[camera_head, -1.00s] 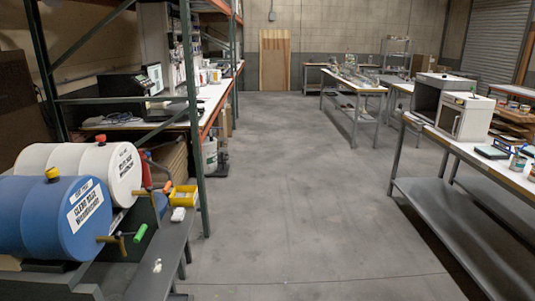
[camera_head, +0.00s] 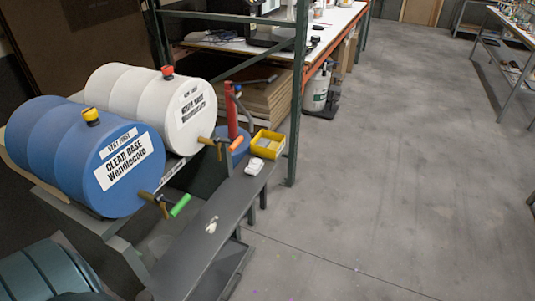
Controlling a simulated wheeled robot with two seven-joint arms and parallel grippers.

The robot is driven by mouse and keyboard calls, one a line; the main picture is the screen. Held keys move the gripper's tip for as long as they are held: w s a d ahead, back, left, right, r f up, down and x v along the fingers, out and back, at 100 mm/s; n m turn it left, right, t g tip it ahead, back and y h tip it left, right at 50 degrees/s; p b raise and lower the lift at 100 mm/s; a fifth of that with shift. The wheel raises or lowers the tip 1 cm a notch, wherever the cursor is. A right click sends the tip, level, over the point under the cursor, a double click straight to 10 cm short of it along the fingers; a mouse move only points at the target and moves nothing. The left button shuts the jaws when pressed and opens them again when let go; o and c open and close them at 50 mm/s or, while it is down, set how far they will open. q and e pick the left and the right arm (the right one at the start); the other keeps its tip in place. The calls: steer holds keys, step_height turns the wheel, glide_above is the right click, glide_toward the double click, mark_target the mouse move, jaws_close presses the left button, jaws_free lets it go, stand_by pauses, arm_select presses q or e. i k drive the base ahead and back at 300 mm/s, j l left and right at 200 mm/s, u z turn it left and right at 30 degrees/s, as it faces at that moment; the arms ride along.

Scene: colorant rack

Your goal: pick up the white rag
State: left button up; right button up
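A small white folded item (camera_head: 254,166) that looks like the white rag lies on the narrow grey bench (camera_head: 190,262), just in front of the yellow bin (camera_head: 267,144). A smaller off-white lump (camera_head: 211,226) lies nearer on the same bench; it is too small to tell what it is. Neither of my grippers is in view.
A blue drum (camera_head: 75,160) and a white drum (camera_head: 140,105) lie on a rack left of the bench, with taps sticking out over it. A green shelf post (camera_head: 297,100) stands behind the bench. The floor (camera_head: 390,170) to the right is clear.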

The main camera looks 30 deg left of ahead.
mark_target(255, 166)
steer(key=i+l+u, duration=0.1)
steer(key=i+u, duration=0.2)
steer(key=i, duration=0.15)
steer(key=i+l+u, duration=0.15)
steer(key=i+u, duration=0.15)
steer(key=i, duration=0.15)
steer(key=i+l+u, duration=0.3)
steer(key=i, duration=0.15)
steer(key=i+l+u, duration=0.65)
steer(key=u, duration=0.15)
steer(key=i+l+u, duration=0.2)
steer(key=l+u, duration=0.2)
steer(key=l, duration=0.25)
